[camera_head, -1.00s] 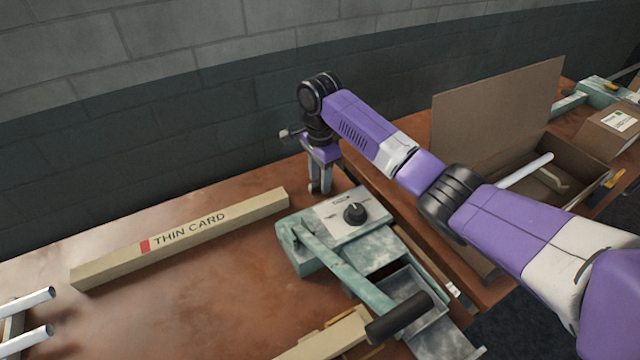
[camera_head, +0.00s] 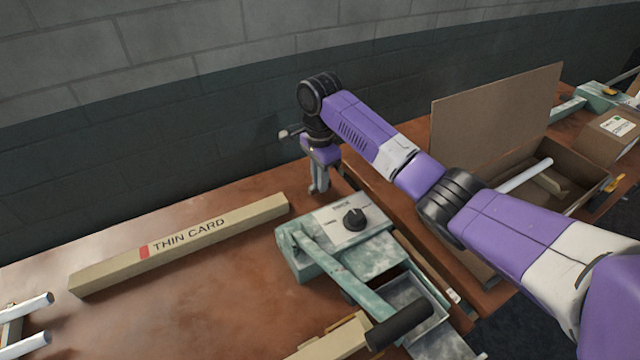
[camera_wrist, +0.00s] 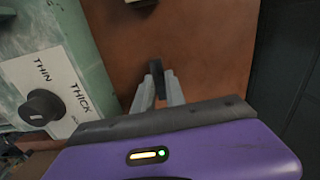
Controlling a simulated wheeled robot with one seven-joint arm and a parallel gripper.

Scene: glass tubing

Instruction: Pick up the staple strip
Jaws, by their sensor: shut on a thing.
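My gripper (camera_head: 318,188) points down over the back of the table, just behind the green machine with the dial. In the wrist view its two grey fingers (camera_wrist: 159,84) are closed on a small dark piece, which I take to be the staple strip (camera_wrist: 156,69). It stands between the fingertips against the brown table top. In the head view the strip is too small and too hidden by the fingers to make out. I cannot tell whether it touches the table.
The green machine (camera_head: 345,262) with a THIN/THICK dial and black-handled lever stands close by. A long THIN CARD box (camera_head: 185,243) lies left. An open cardboard box (camera_head: 500,130) stands right. The wall is behind. Clear table lies between the card box and the machine.

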